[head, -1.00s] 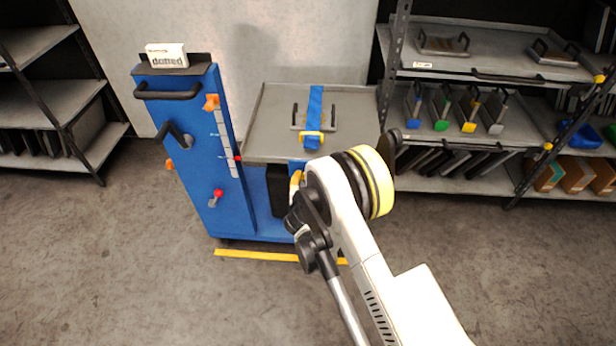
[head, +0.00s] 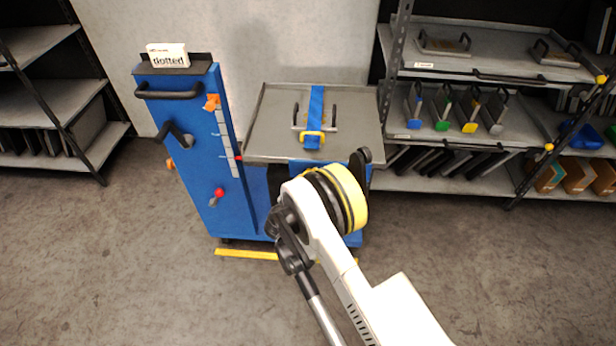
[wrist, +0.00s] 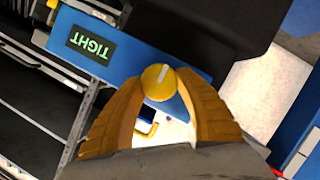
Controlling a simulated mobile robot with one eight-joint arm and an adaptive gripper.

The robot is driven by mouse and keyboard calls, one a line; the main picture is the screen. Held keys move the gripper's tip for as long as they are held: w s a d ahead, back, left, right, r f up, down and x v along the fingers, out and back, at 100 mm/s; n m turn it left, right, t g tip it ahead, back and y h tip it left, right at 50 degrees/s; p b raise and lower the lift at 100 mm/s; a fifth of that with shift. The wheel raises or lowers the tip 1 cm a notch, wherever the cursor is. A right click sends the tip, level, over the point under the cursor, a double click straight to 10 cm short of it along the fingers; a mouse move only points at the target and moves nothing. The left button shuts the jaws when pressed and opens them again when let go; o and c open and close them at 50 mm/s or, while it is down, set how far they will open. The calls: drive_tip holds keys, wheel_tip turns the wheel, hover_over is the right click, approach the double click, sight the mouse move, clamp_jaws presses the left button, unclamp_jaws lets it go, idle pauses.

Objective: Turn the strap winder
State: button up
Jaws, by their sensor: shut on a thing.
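The strap winder shows in the wrist view as a round yellow knob (wrist: 158,80) with a pale mark on its face. It sits at a blue bar (wrist: 135,62) with a black plate reading "TIGHT" (wrist: 90,44) in green, upside down here. My gripper (wrist: 161,97) has its two brown-yellow fingers closed on the knob, one on each side. In the head view my arm hides the gripper and the knob. The blue strap (head: 316,103) runs over a die (head: 300,118) on the cart's grey top (head: 265,130), with a yellow buckle (head: 313,139) at its near end.
The blue cart (head: 205,130) has a tall panel at left with black handles (head: 168,92) and a red-tipped lever (head: 217,196). A yellow floor strip (head: 245,254) lies at its foot. Shelves with dies (head: 470,110) stand close on the right. The front floor is open.

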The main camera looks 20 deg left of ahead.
drive_tip(key=shift+n+t+h, duration=0.3)
drive_tip(key=shift+n, duration=0.3)
drive_tip(key=o, duration=1.2)
wheel_tip(320, 180, up, 10)
